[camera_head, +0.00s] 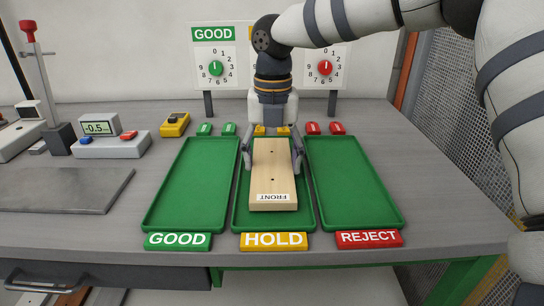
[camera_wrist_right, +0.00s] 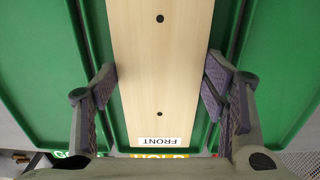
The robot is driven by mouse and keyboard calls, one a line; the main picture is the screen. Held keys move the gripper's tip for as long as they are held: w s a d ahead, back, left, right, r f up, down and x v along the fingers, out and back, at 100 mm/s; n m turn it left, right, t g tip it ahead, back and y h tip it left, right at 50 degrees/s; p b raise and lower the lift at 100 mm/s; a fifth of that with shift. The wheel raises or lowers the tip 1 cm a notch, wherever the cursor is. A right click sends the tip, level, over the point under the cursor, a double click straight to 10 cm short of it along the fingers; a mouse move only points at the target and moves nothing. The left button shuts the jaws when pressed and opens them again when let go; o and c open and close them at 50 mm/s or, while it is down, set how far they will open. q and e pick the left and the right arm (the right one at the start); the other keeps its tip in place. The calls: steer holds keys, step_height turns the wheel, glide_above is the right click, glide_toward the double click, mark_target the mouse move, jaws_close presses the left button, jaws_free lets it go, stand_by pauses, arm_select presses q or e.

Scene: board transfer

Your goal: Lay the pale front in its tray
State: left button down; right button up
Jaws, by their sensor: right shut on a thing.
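The pale front (camera_head: 274,180) is a light wooden board with two dark holes and a white FRONT label, which reads upside down in the head view. It lies lengthwise within the outline of the middle green tray (camera_head: 240,218), behind the yellow HOLD sign (camera_head: 274,240). Whether it rests on the tray floor or hangs slightly above, I cannot tell. My right gripper (camera_head: 272,165) is shut on the board from above, a finger on each long side. The right wrist view shows the board (camera_wrist_right: 160,60) between the finger pads (camera_wrist_right: 160,88). My left gripper is out of view.
The green GOOD tray (camera_head: 187,190) on the left and the green REJECT tray (camera_head: 350,185) on the right are empty. Small green (camera_head: 205,129), yellow and red (camera_head: 337,128) blocks stand behind the trays. A gauge display (camera_head: 98,126) and a grey plate (camera_head: 60,188) lie left.

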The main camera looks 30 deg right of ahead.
steer(key=shift+f, duration=0.35)
stand_by(0.4)
steer(key=o, duration=1.4)
steer(key=shift+r, duration=0.1)
step_height(320, 180, up, 12)
steer(key=shift+f, duration=0.1)
